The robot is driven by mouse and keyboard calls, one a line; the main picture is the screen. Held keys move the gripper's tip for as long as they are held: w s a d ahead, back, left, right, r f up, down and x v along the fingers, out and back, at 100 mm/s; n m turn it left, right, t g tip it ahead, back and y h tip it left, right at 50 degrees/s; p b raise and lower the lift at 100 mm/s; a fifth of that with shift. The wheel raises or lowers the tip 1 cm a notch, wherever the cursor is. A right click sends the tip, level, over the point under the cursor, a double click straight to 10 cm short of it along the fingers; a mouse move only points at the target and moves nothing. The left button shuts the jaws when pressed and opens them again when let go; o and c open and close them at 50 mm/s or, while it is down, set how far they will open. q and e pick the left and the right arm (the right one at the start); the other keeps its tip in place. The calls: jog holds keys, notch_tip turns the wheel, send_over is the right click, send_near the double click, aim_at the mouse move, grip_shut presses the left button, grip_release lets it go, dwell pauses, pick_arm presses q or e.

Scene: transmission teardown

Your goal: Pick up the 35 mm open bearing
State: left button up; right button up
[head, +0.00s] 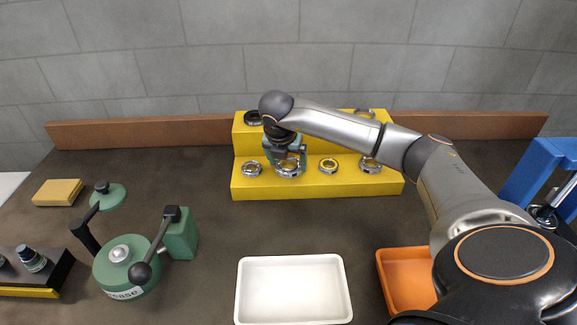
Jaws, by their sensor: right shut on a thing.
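Several ring-shaped bearings sit on a yellow stepped rack (310,188) at the back of the bench. My right gripper (289,165) points down at the rack's front step and is shut on a silver bearing (289,170), the second from the left in that row. Its fingers partly cover the bearing. I cannot tell the bearing's size or whether it touches the step. On the same step are a bearing at the left end (252,169), one with a brass-coloured ring (328,166) and one at the right (370,165). My left gripper is not in view.
A white tray (240,290) and an orange tray (382,275) lie at the front. A green grease device (125,265) with a black-knobbed lever stands at left. A blue press frame (530,170) is at right. A brown rail (140,132) runs behind the rack. The bench between rack and white tray is clear.

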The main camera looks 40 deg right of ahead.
jog(key=c, duration=0.6)
jog(key=shift+r, duration=0.15)
jog(key=shift+c, duration=0.2)
